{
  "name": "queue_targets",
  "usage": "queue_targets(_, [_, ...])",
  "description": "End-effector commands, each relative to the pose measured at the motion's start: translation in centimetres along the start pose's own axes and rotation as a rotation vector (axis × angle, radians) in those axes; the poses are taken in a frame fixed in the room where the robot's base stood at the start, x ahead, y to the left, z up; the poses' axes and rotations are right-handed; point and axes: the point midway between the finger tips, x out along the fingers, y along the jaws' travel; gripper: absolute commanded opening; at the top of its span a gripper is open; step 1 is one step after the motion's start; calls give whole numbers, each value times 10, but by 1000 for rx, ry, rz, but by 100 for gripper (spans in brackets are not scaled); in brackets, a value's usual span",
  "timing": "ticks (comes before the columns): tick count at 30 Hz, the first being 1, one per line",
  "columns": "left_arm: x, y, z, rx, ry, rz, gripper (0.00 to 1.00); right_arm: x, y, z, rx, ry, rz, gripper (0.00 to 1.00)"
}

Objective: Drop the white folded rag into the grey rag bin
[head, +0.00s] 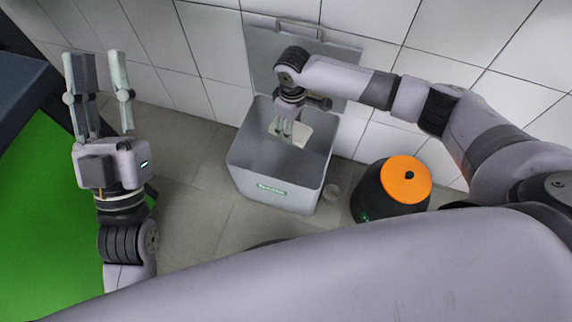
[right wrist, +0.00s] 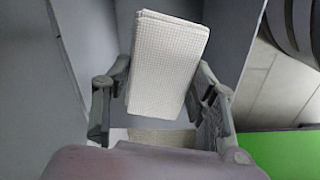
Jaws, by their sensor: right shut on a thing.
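The grey rag bin (head: 270,188) stands on the tiled floor by the wall, with its lid (head: 262,65) open at the back. My right gripper (head: 284,138) reaches down into the bin's opening. It is shut on the white folded rag (head: 298,130), which shows within the bin's rim. In the right wrist view the waffle-textured rag (right wrist: 168,60) sits between the two fingers, with grey bin walls around it. Whether the rag touches the bin's bottom I cannot tell. My left gripper (head: 100,75) is open and empty at the left, its fingers pointing up the picture.
A black round container with an orange top (head: 405,182) stands right of the bin. A green surface (head: 45,220) with a dark edge lies at the left. The floor left of the bin is free.

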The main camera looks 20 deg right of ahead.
Motion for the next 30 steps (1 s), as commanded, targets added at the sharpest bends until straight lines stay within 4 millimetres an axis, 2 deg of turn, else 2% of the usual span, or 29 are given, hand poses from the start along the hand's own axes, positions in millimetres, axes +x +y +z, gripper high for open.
queue_targets(8, [0, 0, -2, -1, 9, 0, 30, 0, 0, 0, 0, 0, 0, 27])
queue_targets(9, [0, 0, -2, 0, 9, 0, 30, 0, 0, 0, 0, 0, 0, 53])
queue_targets(19, [0, 0, -2, 0, 8, 0, 30, 0, 0, 0, 0, 0, 0, 75])
queue_targets(30, [0, 0, -1, -2, 5, 0, 30, -3, 0, 0, 0, 1, 0, 76])
